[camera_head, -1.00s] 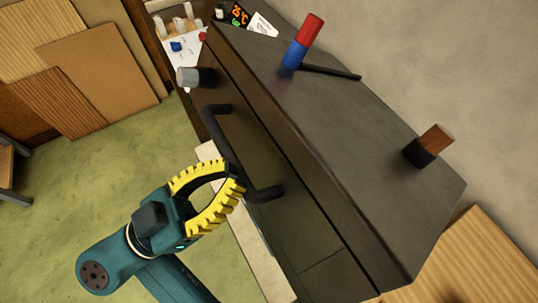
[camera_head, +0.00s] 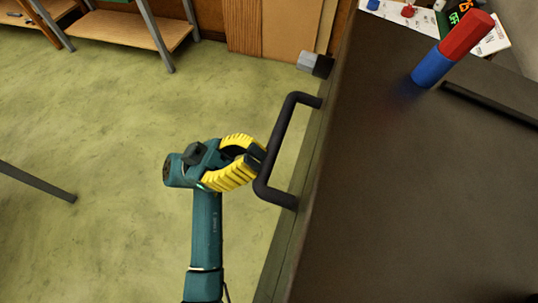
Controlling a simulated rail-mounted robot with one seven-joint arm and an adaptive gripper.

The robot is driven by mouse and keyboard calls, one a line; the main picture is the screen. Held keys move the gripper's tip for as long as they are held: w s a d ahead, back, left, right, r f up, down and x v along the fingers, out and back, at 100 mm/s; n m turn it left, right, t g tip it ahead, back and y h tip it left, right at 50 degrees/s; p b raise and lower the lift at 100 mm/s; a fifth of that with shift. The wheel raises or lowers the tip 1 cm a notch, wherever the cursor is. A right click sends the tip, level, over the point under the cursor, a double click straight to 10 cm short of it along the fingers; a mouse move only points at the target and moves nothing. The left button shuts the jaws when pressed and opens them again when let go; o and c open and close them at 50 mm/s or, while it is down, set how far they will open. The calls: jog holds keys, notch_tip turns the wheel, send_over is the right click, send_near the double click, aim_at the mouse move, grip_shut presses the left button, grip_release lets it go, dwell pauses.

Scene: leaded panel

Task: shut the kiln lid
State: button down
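A large dark box, which looks like the kiln (camera_head: 400,190), fills the right side of the view, its flat top seen from above. A black bar handle (camera_head: 279,135) stands out from its left side. My gripper (camera_head: 262,158), with yellow ribbed fingers, is at the lower middle of this bar. The fingertips are close together and appear to touch or overlap the bar. I cannot tell whether they are closed around it. How far the lid is open cannot be told from this angle.
A red and blue cylinder (camera_head: 453,48) stands on the dark top, beside a dark rod (camera_head: 490,103). A grey knob (camera_head: 315,64) sticks out beyond the handle. The green floor (camera_head: 110,210) left of my arm is mostly clear.

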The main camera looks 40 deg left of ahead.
jog(key=shift+f, duration=0.4)
notch_tip(320, 180, up, 4)
jog(key=p, duration=0.1)
jog(key=v, duration=1)
jog(key=shift+a, duration=0.25)
